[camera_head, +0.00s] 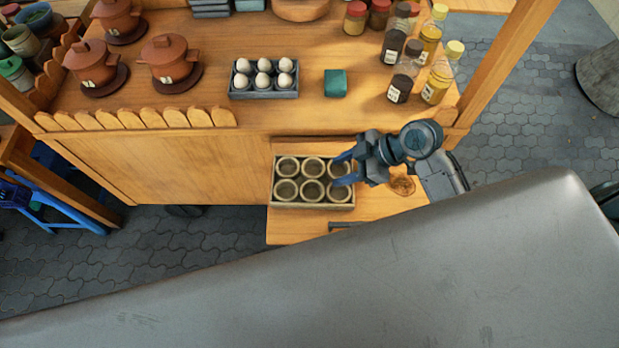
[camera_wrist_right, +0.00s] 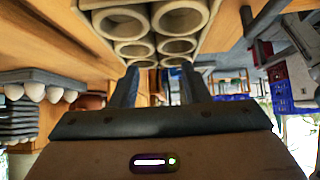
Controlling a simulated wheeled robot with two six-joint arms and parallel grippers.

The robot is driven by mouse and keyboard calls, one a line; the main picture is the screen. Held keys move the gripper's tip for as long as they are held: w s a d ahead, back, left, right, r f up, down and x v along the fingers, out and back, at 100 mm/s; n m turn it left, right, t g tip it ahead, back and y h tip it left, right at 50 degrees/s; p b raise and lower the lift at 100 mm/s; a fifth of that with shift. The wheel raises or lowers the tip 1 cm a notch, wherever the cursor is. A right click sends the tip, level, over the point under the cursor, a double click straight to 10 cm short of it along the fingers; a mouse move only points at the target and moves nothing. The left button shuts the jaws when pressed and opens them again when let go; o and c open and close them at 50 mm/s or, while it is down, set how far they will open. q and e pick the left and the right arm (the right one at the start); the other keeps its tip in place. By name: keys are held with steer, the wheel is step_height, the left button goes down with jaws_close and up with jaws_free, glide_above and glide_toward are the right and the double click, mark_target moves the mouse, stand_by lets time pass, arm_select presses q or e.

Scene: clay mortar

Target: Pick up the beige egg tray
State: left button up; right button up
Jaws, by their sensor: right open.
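The beige egg tray (camera_head: 312,205) has several round empty cups and sits in the pulled-out drawer (camera_head: 290,230) of the wooden cart. My right gripper (camera_head: 342,170) is open, with its fingers over the tray's right end in the head view. In the right wrist view, the tray (camera_wrist_right: 150,31) shows with its round cup rims at the top, just beyond the spread fingers (camera_wrist_right: 158,88). Nothing is between the fingers. I cannot tell whether a finger touches the tray. My left gripper is not in view.
A grey tray of white eggs (camera_head: 264,90) and a green block (camera_head: 335,83) stand on the cart top above the drawer. Clay pots (camera_head: 170,61) stand to the left, bottles (camera_head: 404,75) to the right. A round brown item (camera_head: 402,186) lies right of the gripper.

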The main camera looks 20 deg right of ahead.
mark_target(313, 179)
steer(key=shift+x, duration=1)
steer(key=shift+w+a+f, duration=0.15)
steer(key=shift+a+f, duration=0.1)
steer(key=shift+a, duration=0.2)
steer(key=shift+a+f+p, duration=0.1)
steer(key=shift+a+p, duration=0.05)
steer(key=shift+p, duration=0.3)
steer(key=x, duration=0.1)
steer(key=p+x, duration=0.2)
steer(key=x, duration=0.1)
steer(key=shift+w+f, duration=0.1)
steer(key=shift+w, duration=0.2)
steer(key=shift+a+f, duration=0.1)
steer(key=shift+f, duration=0.1)
steer(key=shift+c, duration=0.6)
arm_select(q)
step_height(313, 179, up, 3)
arm_select(e)
jaws_close()
